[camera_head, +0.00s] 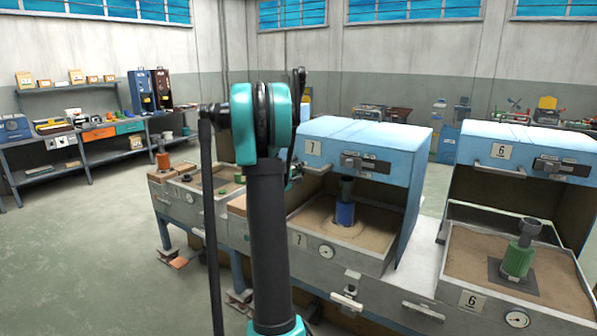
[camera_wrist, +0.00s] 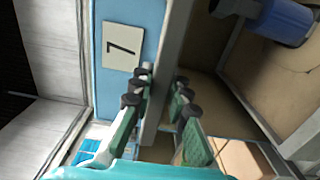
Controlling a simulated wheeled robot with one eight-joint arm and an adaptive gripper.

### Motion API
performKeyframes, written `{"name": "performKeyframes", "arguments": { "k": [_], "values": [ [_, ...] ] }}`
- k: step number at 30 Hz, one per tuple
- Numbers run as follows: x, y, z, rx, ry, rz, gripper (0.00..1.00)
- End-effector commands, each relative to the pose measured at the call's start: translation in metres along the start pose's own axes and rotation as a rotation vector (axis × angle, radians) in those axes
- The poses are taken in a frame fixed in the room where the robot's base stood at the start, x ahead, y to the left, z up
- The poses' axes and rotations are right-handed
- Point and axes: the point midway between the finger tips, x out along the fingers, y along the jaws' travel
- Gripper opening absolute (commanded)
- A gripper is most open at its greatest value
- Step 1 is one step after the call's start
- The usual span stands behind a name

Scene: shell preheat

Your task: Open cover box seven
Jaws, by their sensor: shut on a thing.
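Cover box seven (camera_head: 395,146) is a blue hood with a white "7" label. It stands raised at the back of its sand tray (camera_head: 345,255), with the front open. A blue cylinder with a grey top (camera_head: 345,212) stands in the sand; the blue cylinder (camera_wrist: 288,22) also shows in the wrist view. My gripper (camera_wrist: 163,92) is shut on the grey edge strip of the cover, close to the label (camera_wrist: 122,47). Whether this strip is the rim or the handle I cannot tell. In the head view, my arm hides most of the gripper.
Cover box six (camera_head: 535,150) stands raised at the right over a sand tray with a green cylinder (camera_head: 518,255). Shelves and a workbench (camera_head: 105,145) line the left wall. Open floor (camera_head: 90,250) lies at the left.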

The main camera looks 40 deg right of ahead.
Motion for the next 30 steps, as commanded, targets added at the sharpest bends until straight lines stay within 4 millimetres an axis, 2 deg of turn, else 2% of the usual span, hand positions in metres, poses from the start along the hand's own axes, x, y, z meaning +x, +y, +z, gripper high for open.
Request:
{"name": "performKeyframes", "arguments": {
  "k": [8,24,30],
  "values": [
    [0.081,0.000,0.001,0.000,-0.005,0.001,0.00],
    [0.274,0.000,0.001,0.000,-0.003,0.001,0.00],
    [0.327,0.000,0.001,0.000,-0.002,0.001,0.00]
  ]
}}
